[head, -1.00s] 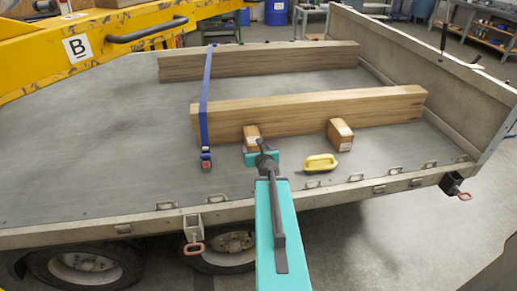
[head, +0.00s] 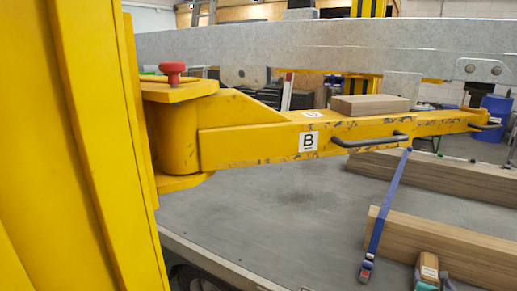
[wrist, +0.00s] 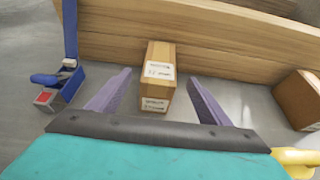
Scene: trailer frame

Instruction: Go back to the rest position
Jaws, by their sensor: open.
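In the wrist view my gripper (wrist: 160,82) is open, its two purple-grey fingers spread apart. In the head view the block (head: 429,266) is at the lower right beside the front beam (head: 440,243). Only a bit of teal of my arm's end shows there, at the bottom edge; the rest is out of frame.
A blue strap (head: 385,217) crosses the beam; its buckle (wrist: 62,92) lies left of my gripper. Another block (wrist: 299,98) and a yellow object (wrist: 296,160) are at right.

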